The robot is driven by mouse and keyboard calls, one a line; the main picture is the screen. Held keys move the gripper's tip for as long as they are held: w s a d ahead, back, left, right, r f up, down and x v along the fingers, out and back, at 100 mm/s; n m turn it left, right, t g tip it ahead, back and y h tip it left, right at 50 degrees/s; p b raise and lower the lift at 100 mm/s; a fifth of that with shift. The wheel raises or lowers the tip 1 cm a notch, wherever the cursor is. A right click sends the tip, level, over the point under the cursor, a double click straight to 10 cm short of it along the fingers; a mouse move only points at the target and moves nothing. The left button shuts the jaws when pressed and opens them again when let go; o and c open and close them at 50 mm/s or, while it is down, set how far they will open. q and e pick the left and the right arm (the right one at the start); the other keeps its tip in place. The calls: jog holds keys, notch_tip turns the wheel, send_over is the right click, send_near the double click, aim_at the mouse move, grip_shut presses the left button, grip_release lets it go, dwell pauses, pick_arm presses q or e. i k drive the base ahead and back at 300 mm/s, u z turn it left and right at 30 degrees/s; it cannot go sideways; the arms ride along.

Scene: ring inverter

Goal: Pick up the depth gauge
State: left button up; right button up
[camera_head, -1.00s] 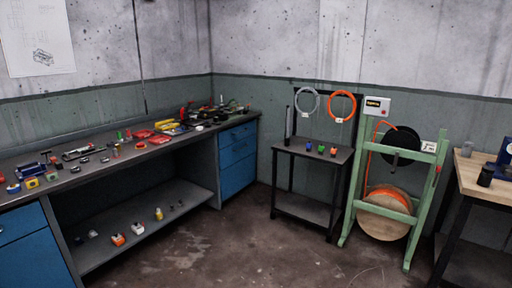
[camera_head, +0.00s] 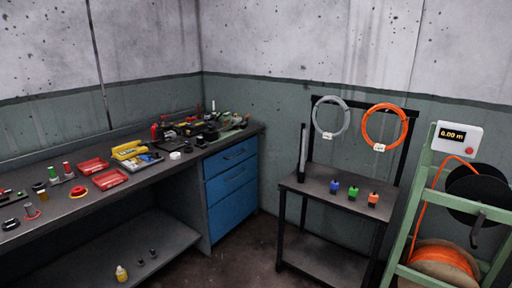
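I cannot make out for sure which object is the depth gauge. Many small tools lie on the long workbench (camera_head: 140,203) at the left, too small to name with certainty. Among them are a yellow tool (camera_head: 128,150), red trays (camera_head: 110,179) and a cluster of dark tools (camera_head: 208,127) in the back corner. A white box with a lit display (camera_head: 456,139) reading 0.00 m sits on the green stand at the right. Neither of my grippers is in view.
A green reel stand (camera_head: 408,215) stands at the right. Blue drawers (camera_head: 232,190) close the bench's end. Floor shows between bench and table.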

aim_at(200, 140)
jog(key=i, duration=3.15)
jog(key=u, duration=2.55)
